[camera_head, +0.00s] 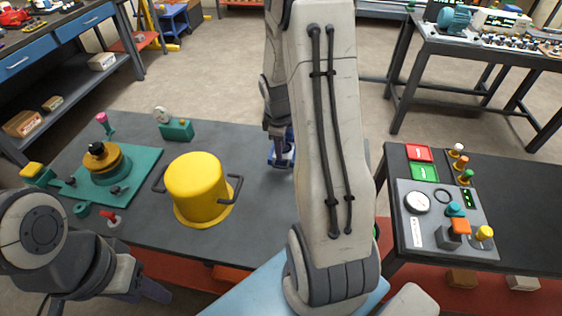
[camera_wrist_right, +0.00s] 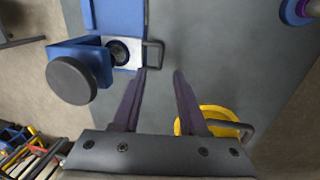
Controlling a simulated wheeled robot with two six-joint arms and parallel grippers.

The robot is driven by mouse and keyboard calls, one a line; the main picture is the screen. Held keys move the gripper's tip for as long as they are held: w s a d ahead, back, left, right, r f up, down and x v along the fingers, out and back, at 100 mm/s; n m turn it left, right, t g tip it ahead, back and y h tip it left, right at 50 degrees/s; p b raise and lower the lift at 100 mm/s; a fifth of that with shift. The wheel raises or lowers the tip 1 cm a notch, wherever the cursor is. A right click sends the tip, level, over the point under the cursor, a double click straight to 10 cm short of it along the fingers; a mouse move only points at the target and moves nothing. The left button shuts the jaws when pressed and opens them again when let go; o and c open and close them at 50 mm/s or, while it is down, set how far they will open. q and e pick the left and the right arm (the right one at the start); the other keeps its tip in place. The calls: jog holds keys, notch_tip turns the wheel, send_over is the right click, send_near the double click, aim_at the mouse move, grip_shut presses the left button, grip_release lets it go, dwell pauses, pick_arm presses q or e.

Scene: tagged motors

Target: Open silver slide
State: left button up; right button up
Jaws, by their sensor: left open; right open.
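A blue device (camera_wrist_right: 115,18) lies on the dark table and shows in the right wrist view. A silver slide (camera_wrist_right: 134,61) with a black handle loop (camera_wrist_right: 160,54) is set in it. My right gripper (camera_wrist_right: 160,72) points down over the table, open and empty. The handle loop lies just beyond its fingertips, nearer the left one. In the head view the device (camera_head: 284,155) is mostly hidden behind my right arm and gripper (camera_head: 278,135). My left gripper (camera_head: 150,290) is low at the left, partly hidden, away from the device.
A yellow pot (camera_head: 197,185) with two handles stands left of my right arm; it also shows in the wrist view (camera_wrist_right: 222,113). A teal fixture (camera_head: 110,170) is further left. A control panel (camera_head: 440,215) stands on the right table. A black round knob (camera_wrist_right: 72,80) sticks out from the blue device.

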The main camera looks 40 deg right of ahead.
jog(key=f, duration=0.5)
jog(key=d+f, duration=0.1)
jog(key=f, duration=0.2)
jog(key=shift+w+f+b, duration=0.2)
jog(key=shift+w+b, duration=0.15)
jog(key=shift+w, duration=0.05)
grip_shut()
dwell(0.9)
